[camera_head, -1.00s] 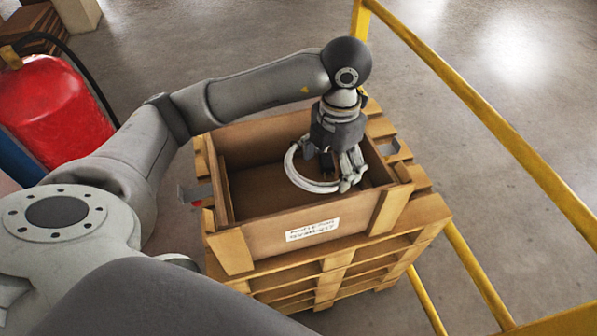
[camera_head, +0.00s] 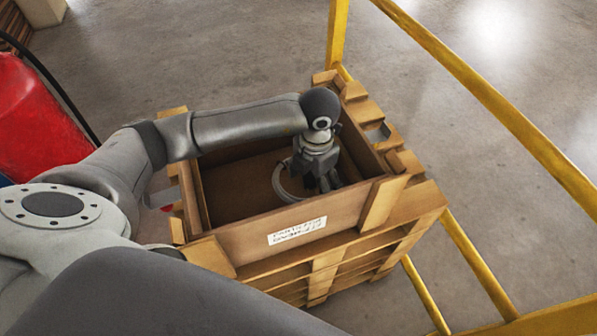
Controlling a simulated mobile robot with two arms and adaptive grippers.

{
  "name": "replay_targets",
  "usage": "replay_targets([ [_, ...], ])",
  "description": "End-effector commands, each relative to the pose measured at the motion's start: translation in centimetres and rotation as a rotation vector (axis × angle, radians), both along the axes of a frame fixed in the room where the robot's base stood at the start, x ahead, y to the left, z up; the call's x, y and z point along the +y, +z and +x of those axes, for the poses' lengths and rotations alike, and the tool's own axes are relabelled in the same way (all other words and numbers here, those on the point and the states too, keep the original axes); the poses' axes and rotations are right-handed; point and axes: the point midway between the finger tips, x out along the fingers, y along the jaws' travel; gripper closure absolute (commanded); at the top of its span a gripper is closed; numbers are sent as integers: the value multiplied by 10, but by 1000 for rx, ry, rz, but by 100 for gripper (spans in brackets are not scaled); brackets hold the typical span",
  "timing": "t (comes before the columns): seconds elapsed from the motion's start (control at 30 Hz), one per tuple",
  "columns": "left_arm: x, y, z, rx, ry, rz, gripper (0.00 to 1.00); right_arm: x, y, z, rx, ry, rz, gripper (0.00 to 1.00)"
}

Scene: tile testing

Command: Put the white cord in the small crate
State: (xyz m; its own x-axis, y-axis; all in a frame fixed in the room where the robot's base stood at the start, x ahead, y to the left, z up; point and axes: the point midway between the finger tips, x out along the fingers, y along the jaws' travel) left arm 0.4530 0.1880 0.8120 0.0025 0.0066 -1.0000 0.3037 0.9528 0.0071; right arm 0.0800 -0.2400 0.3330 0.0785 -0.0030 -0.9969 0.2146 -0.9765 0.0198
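The small crate (camera_head: 235,243) is a wooden box standing on a pallet-like base, with a white label on its front side. The white cord (camera_head: 279,188) is a coiled loop down inside the crate, partly hidden behind my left gripper. My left gripper (camera_head: 325,184) reaches down into the right part of the crate, with its fingers at the cord. The fingers are dark and small here, and I cannot tell whether they are closed on the cord. My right gripper is not in view.
Yellow railing (camera_head: 480,85) runs along the right side, close to the crate. A red fire extinguisher (camera_head: 38,125) stands at the left. The grey concrete floor (camera_head: 225,50) behind the crate is clear.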

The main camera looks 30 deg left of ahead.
Motion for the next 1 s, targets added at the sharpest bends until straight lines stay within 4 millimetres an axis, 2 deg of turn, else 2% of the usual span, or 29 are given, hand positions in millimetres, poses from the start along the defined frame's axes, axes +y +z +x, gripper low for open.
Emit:
replay_targets([
  [0.1,0,-19,-1,1,1,0,66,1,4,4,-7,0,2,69],
  [0.33,0,-38,0,1,1,0,66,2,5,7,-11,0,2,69],
  [0.53,0,-65,0,1,0,-1,66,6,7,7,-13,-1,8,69],
  [0.9,0,-72,1,-2,0,-1,66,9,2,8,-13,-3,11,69],
  [0.93,0,-70,0,-1,0,0,16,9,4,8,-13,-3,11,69],
  [1.0,0,-70,0,-1,0,0,7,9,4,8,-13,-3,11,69],
])
